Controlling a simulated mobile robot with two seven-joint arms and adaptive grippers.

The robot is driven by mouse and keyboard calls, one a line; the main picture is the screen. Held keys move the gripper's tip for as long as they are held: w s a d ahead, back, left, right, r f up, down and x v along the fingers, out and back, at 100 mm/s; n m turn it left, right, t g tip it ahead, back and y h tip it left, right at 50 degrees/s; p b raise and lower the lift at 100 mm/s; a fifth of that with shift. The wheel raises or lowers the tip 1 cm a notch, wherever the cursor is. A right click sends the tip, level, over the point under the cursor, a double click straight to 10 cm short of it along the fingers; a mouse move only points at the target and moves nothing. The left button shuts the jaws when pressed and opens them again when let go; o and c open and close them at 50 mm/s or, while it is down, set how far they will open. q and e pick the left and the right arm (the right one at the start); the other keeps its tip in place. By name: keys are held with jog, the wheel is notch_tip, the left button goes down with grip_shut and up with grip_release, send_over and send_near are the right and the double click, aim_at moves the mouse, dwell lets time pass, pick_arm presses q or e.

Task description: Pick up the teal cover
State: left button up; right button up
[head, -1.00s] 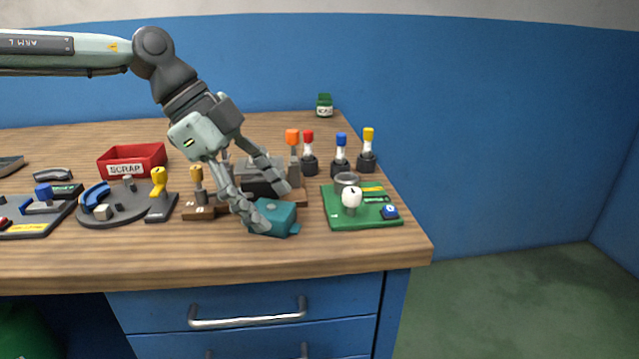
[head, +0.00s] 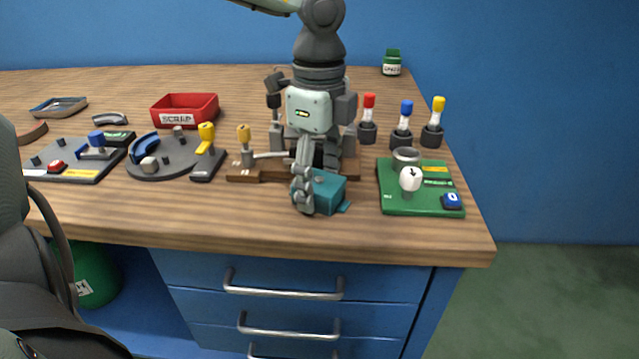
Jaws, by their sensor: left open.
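The teal cover (head: 330,195) is a small box-like piece near the front of the wooden bench, just in front of a brown wooden base (head: 245,174). My left gripper (head: 317,184) comes down over it from behind. One finger stands at the cover's left front side, close to it or touching; I cannot tell which. The other finger is behind the cover, partly hidden by the hand. The jaws are open. The cover sits low, at bench level. My right gripper is out of view.
A green board (head: 395,199) with a white knob lies right of the cover. Red, blue and yellow-topped tools (head: 402,125) stand behind it. A grey round fixture (head: 165,162) and a red scrap bin (head: 185,110) are to the left. The bench's front strip is clear.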

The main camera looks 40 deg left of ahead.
pick_arm(q)
jog(key=shift+f, duration=0.15)
jog(key=c, duration=1.1)
jog(key=shift+r, duration=0.45)
jog(key=r, duration=0.2)
jog(key=s+r+b, duration=0.1)
jog(key=r, duration=0.1)
jog(key=shift+a, duration=0.35)
jog(key=s+a+r, duration=0.4)
jog(key=s, duration=0.1)
jog(key=s+a+r+b, duration=0.1)
jog(key=s+a+r, duration=0.1)
jog(key=s, duration=0.1)
jog(key=shift+s, duration=0.25)
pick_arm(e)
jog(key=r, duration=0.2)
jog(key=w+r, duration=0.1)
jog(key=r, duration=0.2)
